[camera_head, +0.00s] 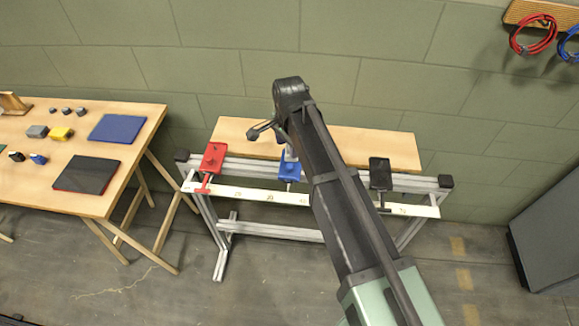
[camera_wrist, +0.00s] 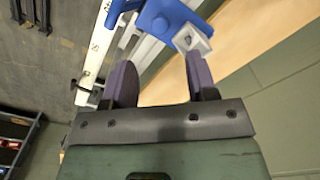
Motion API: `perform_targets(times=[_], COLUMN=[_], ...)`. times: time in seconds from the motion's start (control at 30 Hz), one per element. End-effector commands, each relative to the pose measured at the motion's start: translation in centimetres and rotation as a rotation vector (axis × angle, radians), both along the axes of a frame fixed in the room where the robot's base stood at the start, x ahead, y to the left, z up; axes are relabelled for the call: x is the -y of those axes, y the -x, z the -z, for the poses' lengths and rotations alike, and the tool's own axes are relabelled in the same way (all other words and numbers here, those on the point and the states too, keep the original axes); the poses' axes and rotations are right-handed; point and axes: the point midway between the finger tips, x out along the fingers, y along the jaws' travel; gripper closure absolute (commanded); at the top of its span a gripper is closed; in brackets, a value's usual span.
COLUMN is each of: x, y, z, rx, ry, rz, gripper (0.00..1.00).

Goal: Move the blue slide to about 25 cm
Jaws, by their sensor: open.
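The blue slide (camera_head: 290,168) sits on the rail frame between the red slide (camera_head: 212,158) and the black slide (camera_head: 380,174), partly hidden by my arm. In the wrist view the blue slide (camera_wrist: 165,17) lies just beyond my fingertips, with a pale grey block with a hole (camera_wrist: 193,40) on its near side. My gripper (camera_wrist: 160,72) is open, its two dark fingers apart with nothing between them. My gripper is hard to make out in the head view. A white scale strip (camera_head: 240,192) runs along the front of the rail; its marks are too small to read.
A wooden board (camera_head: 340,142) lies behind the rail. A wooden table (camera_head: 70,190) with blue and dark plates and small blocks stands at the left. A dark grey cabinet (camera_head: 550,215) is at the right. Red and blue cables hang upper right on a wooden rack (camera_head: 545,14).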

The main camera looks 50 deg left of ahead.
Motion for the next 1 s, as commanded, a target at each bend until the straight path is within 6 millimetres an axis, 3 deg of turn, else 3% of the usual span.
perform_targets(times=[0.03, 0.3, 0.43, 0.67, 1.0], x=[0.0, 0.0, 0.0, 0.0, 0.0], y=[0.0, 0.0, 0.0, 0.0, 0.0], z=[2.1, 8.2, 9.0, 8.7, 8.7], rx=[0.000, 0.000, 0.000, 0.000, 0.000], ry=[0.000, 0.000, 0.000, 0.000, 0.000], rz=[0.000, -0.001, -0.001, -0.001, -0.001], gripper=[0.48, 0.48, 0.48, 0.48, 0.97])
